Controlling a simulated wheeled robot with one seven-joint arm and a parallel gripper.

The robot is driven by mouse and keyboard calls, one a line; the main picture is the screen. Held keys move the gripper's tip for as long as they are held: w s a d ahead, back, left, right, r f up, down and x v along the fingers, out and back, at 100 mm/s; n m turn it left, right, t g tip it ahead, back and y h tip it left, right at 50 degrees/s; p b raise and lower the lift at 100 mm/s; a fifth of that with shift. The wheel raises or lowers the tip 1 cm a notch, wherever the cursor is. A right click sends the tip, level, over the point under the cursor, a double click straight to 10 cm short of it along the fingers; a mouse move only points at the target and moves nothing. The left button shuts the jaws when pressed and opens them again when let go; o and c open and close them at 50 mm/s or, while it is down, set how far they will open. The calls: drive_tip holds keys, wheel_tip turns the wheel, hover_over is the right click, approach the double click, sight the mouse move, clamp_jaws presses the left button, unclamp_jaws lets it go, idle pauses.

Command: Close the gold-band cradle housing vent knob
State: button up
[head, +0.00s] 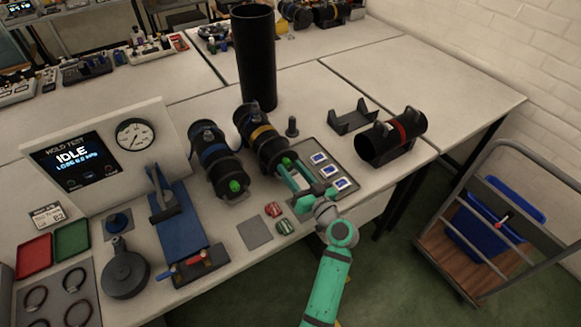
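The gold-band housing (262,134) is a black cylinder lying in a cradle at mid-table, with a gold ring around its body. Its green vent knob (287,161) is on the near end, partly covered by my gripper. My teal gripper (287,170) reaches up from the lower right, its fingertips at this knob with a gap between the fingers. I cannot tell whether they touch or grip the knob. The blue-band housing (214,153) lies just to the left, with its green knob (236,186) in plain view.
A red-band cylinder (406,133) lies in a cradle to the right, near an empty cradle (352,118). A tall black tube (256,60) stands behind. A panel with blue-and-white squares (318,158) lies beside my gripper. The gauge stand (105,150) reads IDLE. A cart (500,225) stands right.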

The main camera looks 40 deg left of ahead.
drive_tip(key=shift+x, duration=0.75)
drive_tip(key=shift+w, duration=0.1)
drive_tip(key=shift+c, duration=0.3)
clamp_jaws()
